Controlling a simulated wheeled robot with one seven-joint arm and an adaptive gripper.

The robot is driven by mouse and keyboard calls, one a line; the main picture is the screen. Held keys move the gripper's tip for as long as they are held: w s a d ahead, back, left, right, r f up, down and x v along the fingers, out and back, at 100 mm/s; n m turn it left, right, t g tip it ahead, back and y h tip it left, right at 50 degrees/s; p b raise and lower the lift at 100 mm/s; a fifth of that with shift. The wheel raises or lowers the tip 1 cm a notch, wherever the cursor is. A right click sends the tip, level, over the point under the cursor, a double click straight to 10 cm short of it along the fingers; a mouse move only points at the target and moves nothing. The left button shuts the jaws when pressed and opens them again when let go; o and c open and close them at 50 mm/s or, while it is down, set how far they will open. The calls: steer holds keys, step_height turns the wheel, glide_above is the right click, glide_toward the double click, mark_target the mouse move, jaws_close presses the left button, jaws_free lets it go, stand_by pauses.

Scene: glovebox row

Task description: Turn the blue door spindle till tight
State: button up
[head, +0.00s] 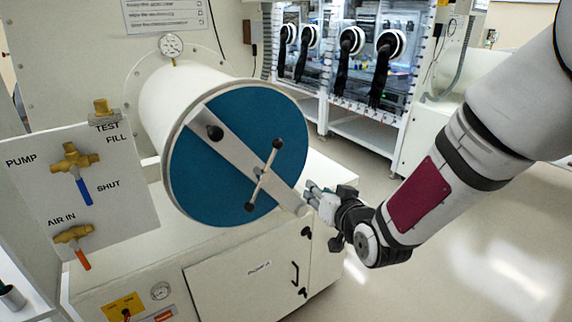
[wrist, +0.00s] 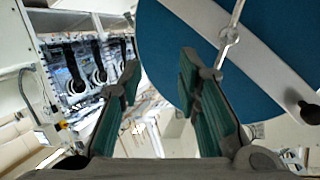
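The round blue door (head: 225,125) closes the end of a white cylinder and has a pale metal bar across its face. The spindle (head: 263,174) is a thin rod with black knobs at both ends, mounted on the bar and tilted, upper end to the right. Its hub and part of its rod show in the wrist view (wrist: 230,38), right of my fingers. My gripper (head: 312,194) is beside the bar's lower right end, apart from the spindle. In the wrist view my gripper (wrist: 160,75) has its green-padded fingers spread with nothing between them.
A valve panel (head: 85,175) with a blue and an orange handle stands left of the door. A pressure gauge (head: 171,45) sits above the cylinder. The white cabinet (head: 225,285) is below. Gloveboxes (head: 350,60) stand behind; open floor (head: 480,240) lies right.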

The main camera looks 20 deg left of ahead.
mark_target(264, 176)
steer(key=s+a+f+m+t+y+p, duration=0.1)
steer(key=s+a+t+y+p, duration=0.15)
steer(key=s+a, duration=0.45)
steer(key=shift+g+y, duration=0.35)
steer(key=x, duration=1.4)
steer(key=shift+w+a+f, duration=0.1)
steer(key=shift+w+f, duration=0.1)
steer(key=shift+w, duration=0.25)
jaws_close()
